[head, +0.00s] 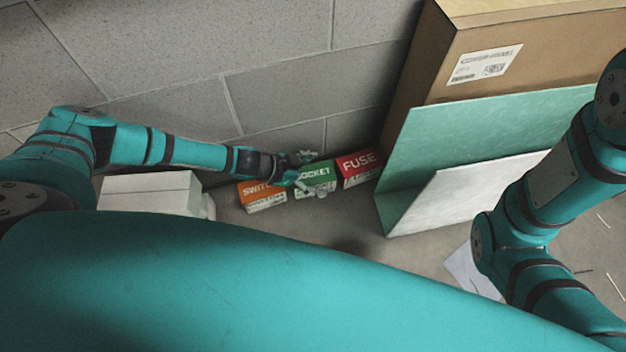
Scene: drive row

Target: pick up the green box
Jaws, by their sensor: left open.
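The green box (316,177), with white lettering that ends in "OCKET", sits on the floor by the block wall. It stands between an orange box (262,194) and a red "FUSE" box (358,168). My left gripper (313,175) is open at the green box, its fingers overlapping the box's left and upper parts in the picture. I cannot tell whether the fingers touch it. The start of the green box's lettering is hidden by the gripper. My right arm shows at the right, but its gripper is out of view.
A large cardboard box (425,75) stands at the right against the wall. Green and white panels (460,150) lean in front of it, right of the red box. A white block (150,190) lies at the left under my left arm. Floor (300,220) before the boxes is clear.

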